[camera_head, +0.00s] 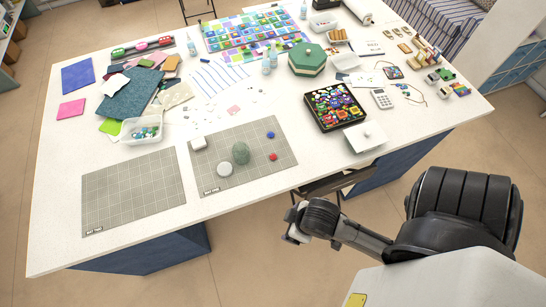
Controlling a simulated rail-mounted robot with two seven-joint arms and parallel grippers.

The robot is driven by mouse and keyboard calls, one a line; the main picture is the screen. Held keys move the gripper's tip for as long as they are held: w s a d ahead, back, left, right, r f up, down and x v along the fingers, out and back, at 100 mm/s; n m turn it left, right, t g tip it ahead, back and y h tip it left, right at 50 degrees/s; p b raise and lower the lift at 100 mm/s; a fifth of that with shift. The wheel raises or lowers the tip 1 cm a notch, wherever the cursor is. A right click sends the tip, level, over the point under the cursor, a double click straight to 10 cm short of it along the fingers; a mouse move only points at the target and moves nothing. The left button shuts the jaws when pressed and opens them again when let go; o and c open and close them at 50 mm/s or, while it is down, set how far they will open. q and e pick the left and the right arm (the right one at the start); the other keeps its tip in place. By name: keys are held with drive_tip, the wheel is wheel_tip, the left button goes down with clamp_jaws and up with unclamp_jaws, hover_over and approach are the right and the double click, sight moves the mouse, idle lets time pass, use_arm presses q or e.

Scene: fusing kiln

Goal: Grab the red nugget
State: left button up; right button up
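The red nugget (273,157) is a small red piece on the right part of the right-hand grey grid mat (222,182). A blue nugget (270,135) lies just behind it on the same mat. A grey-green rounded lump (240,153), a pale round disc (225,169) and a small white block (198,143) also sit on that mat. My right arm comes in from the lower right, and its end with the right gripper (297,232) is off the table's front edge, well apart from the nugget. Its fingers are too small to read. My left gripper is out of view.
A second, empty grid mat (132,189) lies to the left. A black tray of colourful pieces (335,106) and a white square lid (365,137) stand to the right. A green octagonal box (307,59) is farther back. The white table's (300,200) front strip is bare.

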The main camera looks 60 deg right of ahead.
idle(0.4)
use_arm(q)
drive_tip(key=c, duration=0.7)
